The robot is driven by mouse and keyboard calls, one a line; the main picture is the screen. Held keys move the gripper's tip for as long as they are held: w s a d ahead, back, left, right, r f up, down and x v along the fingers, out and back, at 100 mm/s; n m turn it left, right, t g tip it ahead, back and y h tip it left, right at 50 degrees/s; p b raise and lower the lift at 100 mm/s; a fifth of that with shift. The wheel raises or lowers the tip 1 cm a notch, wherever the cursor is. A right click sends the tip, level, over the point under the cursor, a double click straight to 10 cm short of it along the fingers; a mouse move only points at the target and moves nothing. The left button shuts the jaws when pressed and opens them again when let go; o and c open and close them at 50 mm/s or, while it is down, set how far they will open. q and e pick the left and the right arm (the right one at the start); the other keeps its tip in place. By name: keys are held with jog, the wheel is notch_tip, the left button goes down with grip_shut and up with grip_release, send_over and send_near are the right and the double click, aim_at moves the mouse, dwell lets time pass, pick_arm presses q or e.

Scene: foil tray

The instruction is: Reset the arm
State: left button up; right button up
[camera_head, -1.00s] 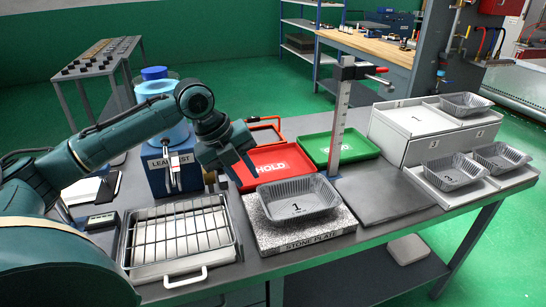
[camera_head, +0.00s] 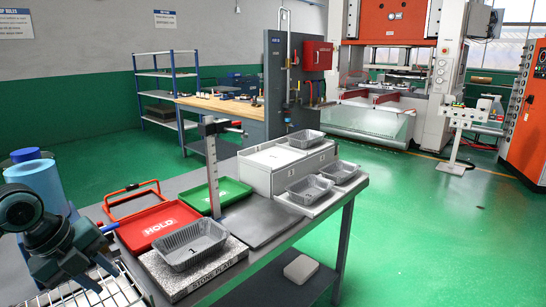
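My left gripper (camera_head: 100,276) is at the lower left edge of the head view, above the wire rack. Its fingers look parted and hold nothing. The foil tray marked 1 (camera_head: 193,250) sits upright on the stone plate (camera_head: 223,266), to the right of my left gripper and apart from it. My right gripper is out of view.
A red HOLD tray (camera_head: 133,235) and a green tray (camera_head: 235,188) lie behind. A height gauge (camera_head: 213,170) stands beside a dark plate (camera_head: 265,225). More foil trays (camera_head: 310,190) are at the right end. The wire rack (camera_head: 110,292) is partly cut off.

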pick_arm(q)
jog(key=s+d+f+n+t+h+p, duration=0.25)
jog(key=d+f+n, duration=0.65)
jog(key=d+f, duration=0.7)
jog(key=s+d+f+n+t+y, duration=0.2)
jog(key=s+f+n, duration=0.5)
jog(key=s+n, duration=0.6)
jog(key=d+n+t, duration=0.1)
jog(key=t, duration=0.1)
jog(key=shift+s+f+t+p, duration=0.25)
jog(key=shift+f+t+p, duration=0.1)
jog(key=shift+p, duration=0.05)
